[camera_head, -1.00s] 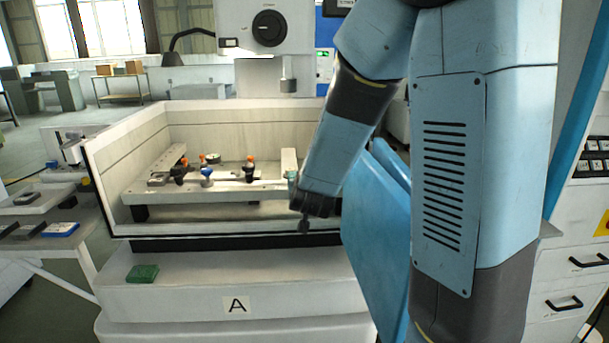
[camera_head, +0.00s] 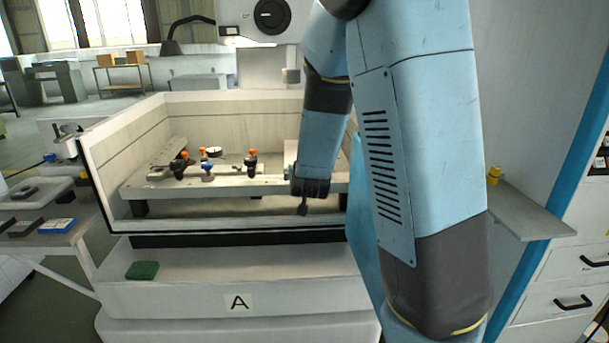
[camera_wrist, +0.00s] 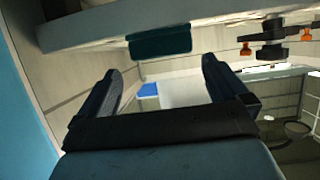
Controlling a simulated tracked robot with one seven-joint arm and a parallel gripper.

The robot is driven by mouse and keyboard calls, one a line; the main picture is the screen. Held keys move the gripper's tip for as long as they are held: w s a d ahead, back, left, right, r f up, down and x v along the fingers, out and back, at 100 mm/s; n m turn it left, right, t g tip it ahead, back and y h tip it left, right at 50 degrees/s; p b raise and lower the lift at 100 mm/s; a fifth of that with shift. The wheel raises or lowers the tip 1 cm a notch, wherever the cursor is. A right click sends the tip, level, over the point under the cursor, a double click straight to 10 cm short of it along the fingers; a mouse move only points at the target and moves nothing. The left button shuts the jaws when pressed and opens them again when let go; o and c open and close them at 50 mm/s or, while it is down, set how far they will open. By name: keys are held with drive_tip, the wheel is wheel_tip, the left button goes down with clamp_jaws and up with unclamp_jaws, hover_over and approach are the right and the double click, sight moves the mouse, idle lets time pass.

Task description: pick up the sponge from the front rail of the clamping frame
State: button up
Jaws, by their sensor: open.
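The sponge is a dark teal block (camera_wrist: 160,41) on the front rail (camera_wrist: 100,32) of the clamping frame in the wrist view. That view is upside down, so the rail lies along its top. My gripper (camera_wrist: 163,82) is open and empty. Its two dark fingers point toward the sponge, which appears ahead between the finger lines, apart from them. In the head view my gripper (camera_head: 310,188) is at the right part of the front rail (camera_head: 225,188).
Clamps with orange knobs (camera_head: 252,160) and a blue knob (camera_head: 207,169) stand on the frame to the left. The tank's wall (camera_head: 110,195) surrounds it. A different green block (camera_head: 143,270) lies on the machine's ledge. A side shelf (camera_head: 530,212) is at the right.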

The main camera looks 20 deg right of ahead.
drive_tip(key=shift+x, duration=4.2)
drive_tip(key=shift+a, duration=0.15)
drive_tip(key=shift+c, duration=0.4)
drive_tip(key=c, duration=0.6)
drive_tip(key=shift+r, duration=0.15)
